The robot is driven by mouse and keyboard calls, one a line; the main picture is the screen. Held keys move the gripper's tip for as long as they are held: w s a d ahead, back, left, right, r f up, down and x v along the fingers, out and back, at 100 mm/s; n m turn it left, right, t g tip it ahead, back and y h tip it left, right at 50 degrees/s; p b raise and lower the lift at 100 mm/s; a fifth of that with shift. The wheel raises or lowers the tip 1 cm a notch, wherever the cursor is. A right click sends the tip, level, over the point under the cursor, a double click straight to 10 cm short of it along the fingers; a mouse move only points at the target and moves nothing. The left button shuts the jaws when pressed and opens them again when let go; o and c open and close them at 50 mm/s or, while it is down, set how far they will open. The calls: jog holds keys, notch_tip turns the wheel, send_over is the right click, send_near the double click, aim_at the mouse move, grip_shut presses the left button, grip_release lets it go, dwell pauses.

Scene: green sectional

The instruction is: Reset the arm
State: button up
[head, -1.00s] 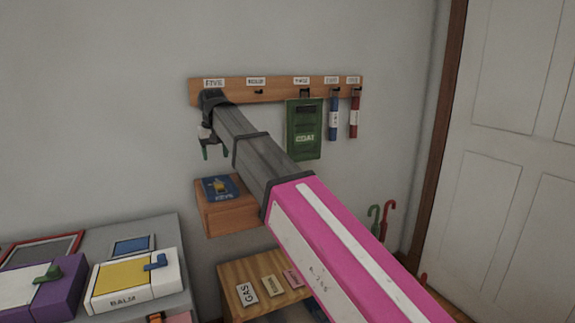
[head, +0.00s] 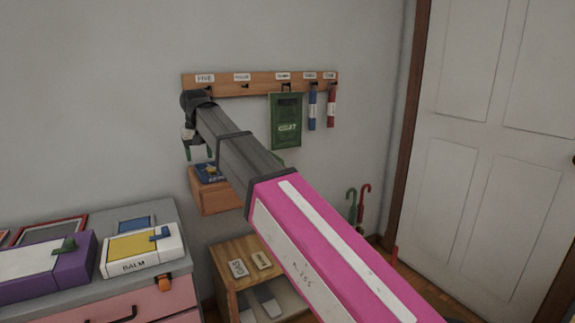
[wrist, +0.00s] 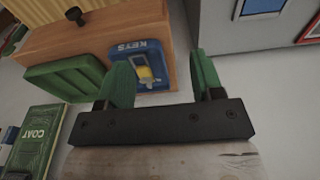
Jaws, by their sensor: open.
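My arm stretches from the lower right towards the wall in the head view, with its pink section nearest. My gripper (head: 198,152) is at the arm's far end, in front of the wall and near the left end of the wooden hook rail (head: 262,88). In the wrist view, my gripper (wrist: 160,85) shows two green fingertips spread apart with nothing held between them. A blue keys item (wrist: 138,66) lies on the wooden wall box beyond the fingers. Part of the rail's left end is hidden behind my arm.
A green coat holder (head: 286,120) and blue and red rolls hang on the rail. The small wooden wall box (head: 215,197) is below my gripper. A grey-topped dresser (head: 150,208) carries boxes at left. A wooden shelf unit (head: 236,254), umbrellas (head: 358,205) and a white door (head: 490,140) are nearby.

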jog(key=w+d+f+m, duration=0.3)
jog(key=d+f, duration=2.2)
jog(key=f, duration=0.1)
jog(key=s+d+f+m, duration=0.1)
jog(key=s+d+f, duration=0.3)
jog(key=d+f, duration=0.2)
jog(key=s+d+f, duration=0.4)
jog(key=d+f, duration=0.2)
jog(key=d, duration=0.3)
jog(key=s+d+f+m+g, duration=0.1)
jog(key=s+d+f, duration=0.3)
jog(key=d+f, duration=0.2)
jog(key=shift+s+d+f+m+h, duration=0.3)
jog(key=shift+d+f, duration=0.1)
jog(key=shift+d, duration=0.4)
